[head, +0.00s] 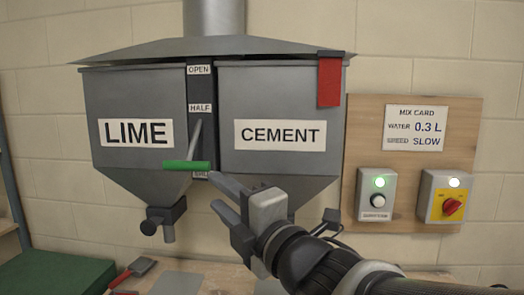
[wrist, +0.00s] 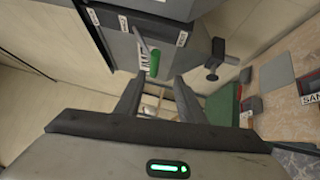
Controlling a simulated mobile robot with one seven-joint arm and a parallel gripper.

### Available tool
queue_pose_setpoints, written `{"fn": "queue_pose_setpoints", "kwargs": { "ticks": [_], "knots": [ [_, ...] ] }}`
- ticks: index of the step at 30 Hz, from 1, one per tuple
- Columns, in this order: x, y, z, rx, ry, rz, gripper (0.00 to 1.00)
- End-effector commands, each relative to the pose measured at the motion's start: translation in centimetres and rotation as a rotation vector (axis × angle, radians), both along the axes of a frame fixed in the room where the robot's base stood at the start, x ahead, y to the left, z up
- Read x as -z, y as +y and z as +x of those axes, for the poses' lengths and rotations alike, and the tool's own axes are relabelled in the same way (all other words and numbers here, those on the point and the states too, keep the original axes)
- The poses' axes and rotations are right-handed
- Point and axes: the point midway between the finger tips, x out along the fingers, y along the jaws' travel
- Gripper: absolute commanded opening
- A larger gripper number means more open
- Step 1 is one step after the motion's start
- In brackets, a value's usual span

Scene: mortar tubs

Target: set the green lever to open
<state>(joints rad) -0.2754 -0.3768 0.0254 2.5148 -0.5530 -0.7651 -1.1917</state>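The green lever handle (head: 187,165) sits on a grey arm at the low end of a dark slotted plate between two hoppers. The plate carries an OPEN label (head: 199,69) at the top and a HALF label (head: 200,108) midway. A bottom label (head: 200,174) is partly hidden beside the handle. My gripper (head: 213,191) is open and empty, just right of and below the handle. In the wrist view the green handle (wrist: 154,63) shows just beyond the gap between my open fingers (wrist: 156,82), apart from them.
The LIME hopper (head: 130,90) and CEMENT hopper (head: 280,95) flank the lever. A dark outlet valve (head: 165,215) hangs under the lime hopper. A red strip (head: 329,82) hangs on the right. A switch board (head: 400,165) and a bench with a red-handled tool (head: 132,271) are nearby.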

Motion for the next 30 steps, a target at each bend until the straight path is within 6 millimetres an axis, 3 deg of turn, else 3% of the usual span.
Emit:
{"fn": "queue_pose_setpoints", "kwargs": {
  "ticks": [4,8,24,30],
  "knots": [
    [-0.7,1.4,-0.3,-0.041,-0.058,-0.02,0.36],
    [-0.9,2.4,0.9,-0.041,-0.057,-0.02,0.36],
    [-2.6,9.8,9.5,-0.037,-0.053,-0.017,0.36],
    [-2.9,11.6,11.6,-0.037,-0.054,-0.016,0.36]
  ]
}}
